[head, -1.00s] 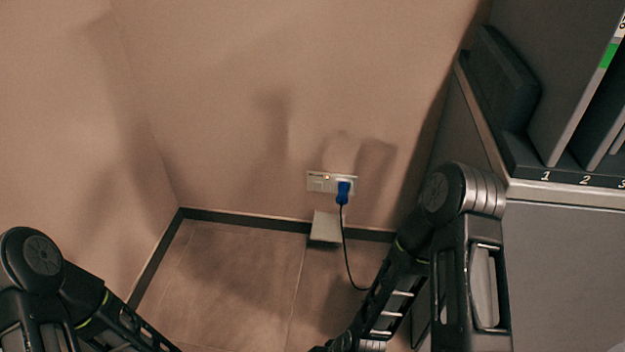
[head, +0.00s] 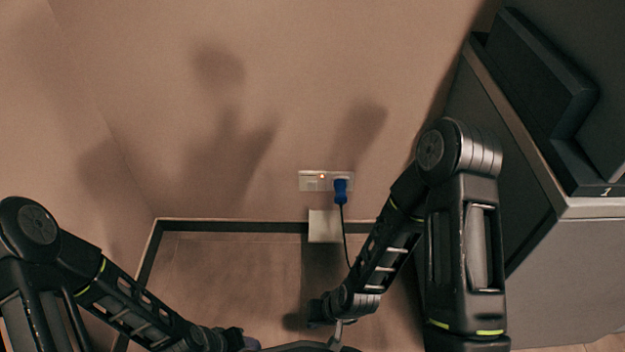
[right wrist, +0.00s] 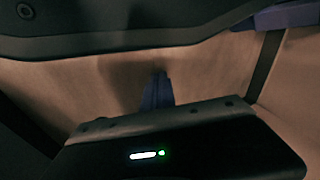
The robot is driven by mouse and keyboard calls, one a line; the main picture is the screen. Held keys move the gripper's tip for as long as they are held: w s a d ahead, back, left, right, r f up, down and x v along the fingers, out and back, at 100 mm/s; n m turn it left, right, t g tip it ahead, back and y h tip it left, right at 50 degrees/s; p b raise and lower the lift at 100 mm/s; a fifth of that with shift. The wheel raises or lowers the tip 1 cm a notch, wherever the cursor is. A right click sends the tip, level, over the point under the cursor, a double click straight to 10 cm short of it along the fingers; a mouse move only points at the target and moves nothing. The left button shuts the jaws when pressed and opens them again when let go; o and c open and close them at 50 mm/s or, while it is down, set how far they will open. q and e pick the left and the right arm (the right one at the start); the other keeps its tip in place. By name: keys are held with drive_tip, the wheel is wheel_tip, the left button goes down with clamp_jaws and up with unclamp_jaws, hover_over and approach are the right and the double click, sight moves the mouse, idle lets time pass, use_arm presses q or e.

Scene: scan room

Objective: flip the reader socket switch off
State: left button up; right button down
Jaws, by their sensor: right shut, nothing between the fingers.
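The white reader socket (head: 305,181) is low on the wall ahead in the head view, with a small orange light lit on it. Its switch is too small to tell its position. A blue plug (head: 340,190) sits in its right side, with a dark cable hanging down. My right gripper (right wrist: 157,92) shows in the right wrist view as blue fingers shut together with nothing between them. It is below and apart from the socket; its fingers are not clear in the head view. My left gripper (head: 247,342) is at the bottom edge of the head view, mostly cut off.
A pale block (head: 324,226) is under the socket at the dark skirting. A grey cabinet (head: 570,260) with dark upright units stands close on the right, beside my right arm. The wall left of the socket and the floor (head: 230,275) below it are clear.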

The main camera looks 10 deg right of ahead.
drive_tip(key=w+d+r+n+t, duration=0.1)
drive_tip(key=w+d+r+n, duration=0.2)
drive_tip(key=w+r+n, duration=0.2)
drive_tip(key=w+d+r+n+t+p, duration=0.1)
drive_tip(key=w+d+r+n, duration=0.3)
drive_tip(key=w, duration=0.8)
drive_tip(key=w+d+r+n+t, duration=0.3)
drive_tip(key=w+r+n, duration=0.3)
drive_tip(key=w+r, duration=0.1)
drive_tip(key=shift+w+d+r+n+p, duration=0.2)
drive_tip(key=shift+w+r+n+p, duration=0.15)
drive_tip(key=shift+w, duration=0.45)
drive_tip(key=b, duration=0.2)
approach(312, 185)
drive_tip(key=s+a+x, duration=0.1)
drive_tip(key=x, duration=0.5)
drive_tip(key=shift+w+f, duration=0.2)
drive_tip(key=shift+f, duration=0.15)
